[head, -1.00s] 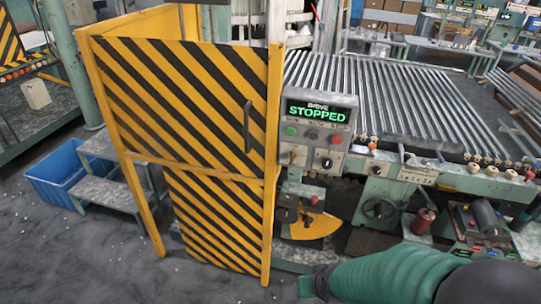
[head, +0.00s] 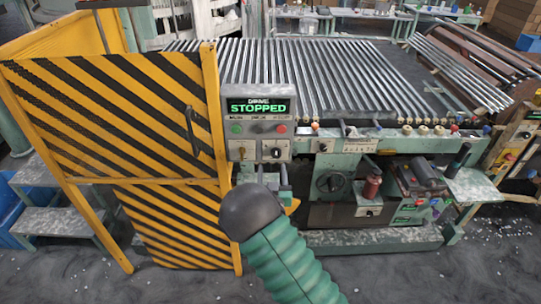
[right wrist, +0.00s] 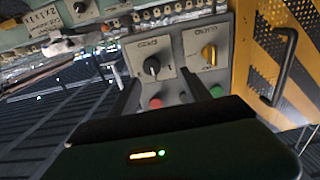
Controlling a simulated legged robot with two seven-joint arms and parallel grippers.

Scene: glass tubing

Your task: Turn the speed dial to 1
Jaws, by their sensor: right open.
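The speed dial (head: 276,151) is a black knob on a light plate at the lower right of the grey control panel (head: 230,98). In the right wrist view the black dial (right wrist: 152,67) is seen upside down, with a pale pointer mark whose setting I cannot read surely. My right gripper (right wrist: 160,76) is open, its two dark fingers pointing at the panel on either side of the dial. I cannot tell whether they touch it. In the head view my dark wrist hides much of this gripper below the panel. My left gripper is not in view.
A yellow selector knob (right wrist: 209,52) is beside the dial. Red (right wrist: 155,103) and green (right wrist: 216,91) buttons are close to the fingers. The display (head: 258,107) reads DRIVE STOPPED. A striped yellow gate (head: 110,110) with a handle (head: 193,130) stands left of the panel.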

